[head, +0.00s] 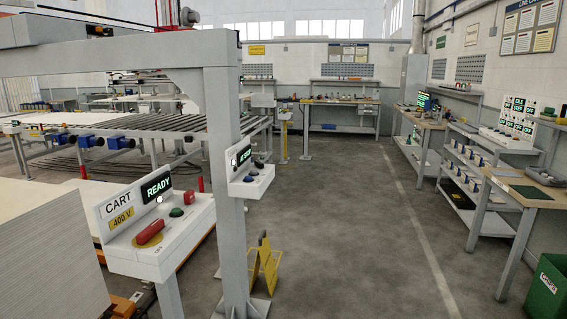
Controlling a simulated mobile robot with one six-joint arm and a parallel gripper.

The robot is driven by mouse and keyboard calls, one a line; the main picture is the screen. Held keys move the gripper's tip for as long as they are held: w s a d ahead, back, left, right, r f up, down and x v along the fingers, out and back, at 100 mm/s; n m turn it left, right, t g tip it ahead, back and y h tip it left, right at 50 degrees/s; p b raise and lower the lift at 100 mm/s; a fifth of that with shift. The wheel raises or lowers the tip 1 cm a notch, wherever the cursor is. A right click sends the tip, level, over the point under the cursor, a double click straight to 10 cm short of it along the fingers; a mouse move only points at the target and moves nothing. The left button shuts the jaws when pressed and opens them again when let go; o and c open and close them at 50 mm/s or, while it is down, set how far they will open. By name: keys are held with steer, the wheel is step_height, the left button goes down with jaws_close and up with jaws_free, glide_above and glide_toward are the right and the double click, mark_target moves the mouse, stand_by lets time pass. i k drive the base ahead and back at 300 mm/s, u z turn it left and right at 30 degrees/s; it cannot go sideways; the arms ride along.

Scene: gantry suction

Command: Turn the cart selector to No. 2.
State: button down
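A white cart control box (160,262) stands on a post at the lower left. Its panel reads "CART" and "400 V", and its display (157,187) reads "READY". On its top a red rotary handle (150,228) sits over a yellow plate, with lettering in front that seems to read "OFF". A green button (176,211) and a small red block (190,198) sit farther right. I cannot make out a selector marked No. 2. A second control box (251,183) on the grey column has a green button, dark controls and a small lit display. My gripper is not in view.
A grey gantry column (226,240) stands just right of the cart box. A yellow folding stand (263,268) is on the floor beside it. A stack of white sheets (45,255) fills the lower left. The grey floor (350,230) is clear up to the right-hand workbenches (525,190).

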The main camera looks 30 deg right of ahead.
mark_target(258, 163)
steer(key=z, duration=0.7)
steer(key=k, duration=1)
steer(key=u, duration=0.05)
steer(key=i, duration=0.95)
steer(key=z, duration=0.05)
